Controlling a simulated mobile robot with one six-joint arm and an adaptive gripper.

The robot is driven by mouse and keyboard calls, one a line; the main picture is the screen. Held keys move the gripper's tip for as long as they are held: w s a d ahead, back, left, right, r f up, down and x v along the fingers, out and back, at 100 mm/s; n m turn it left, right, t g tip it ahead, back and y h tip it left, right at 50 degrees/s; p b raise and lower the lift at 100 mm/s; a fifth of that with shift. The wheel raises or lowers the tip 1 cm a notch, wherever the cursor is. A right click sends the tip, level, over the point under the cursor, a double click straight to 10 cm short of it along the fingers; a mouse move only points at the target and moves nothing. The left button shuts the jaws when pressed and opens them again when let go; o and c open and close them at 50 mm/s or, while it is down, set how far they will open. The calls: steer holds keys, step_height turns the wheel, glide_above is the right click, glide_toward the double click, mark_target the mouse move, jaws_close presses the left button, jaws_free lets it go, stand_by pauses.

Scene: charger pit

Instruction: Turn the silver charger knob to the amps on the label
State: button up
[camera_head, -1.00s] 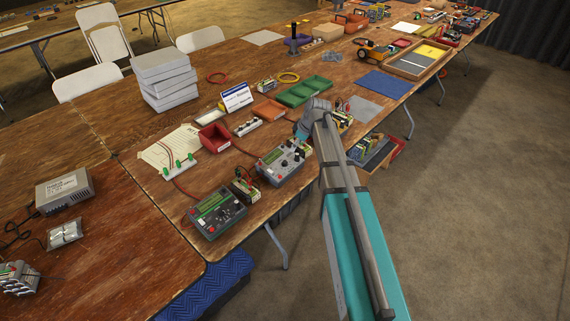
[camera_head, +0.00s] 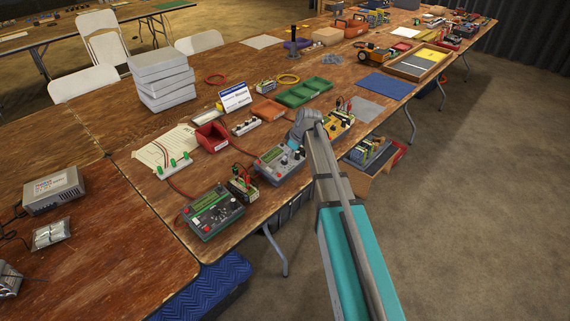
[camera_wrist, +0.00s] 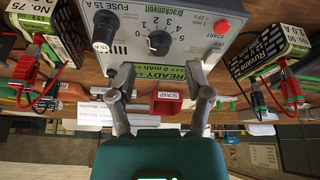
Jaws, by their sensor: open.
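The silver charger (camera_head: 280,165) stands on the wooden table near its front edge, and its panel fills the top of the wrist view (camera_wrist: 205,48). Its black knob (camera_wrist: 159,43) sits by a printed scale running from 0 to 5; the exact pointer direction is too small to read surely. My gripper (camera_wrist: 160,76) is open and empty, its fingers apart on either side below the knob, not touching it.
Another labelled battery (camera_wrist: 45,35) with red and black leads is at the left. A dark charger (camera_head: 212,213) and a yellow charger (camera_head: 339,126) flank the silver one.

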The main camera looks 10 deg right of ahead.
mark_target(280, 161)
steer(key=shift+b+x, duration=1.55)
steer(key=shift+x, duration=0.45)
steer(key=shift+c, duration=0.3)
jaws_close()
steer(key=shift+s+a, duration=0.1)
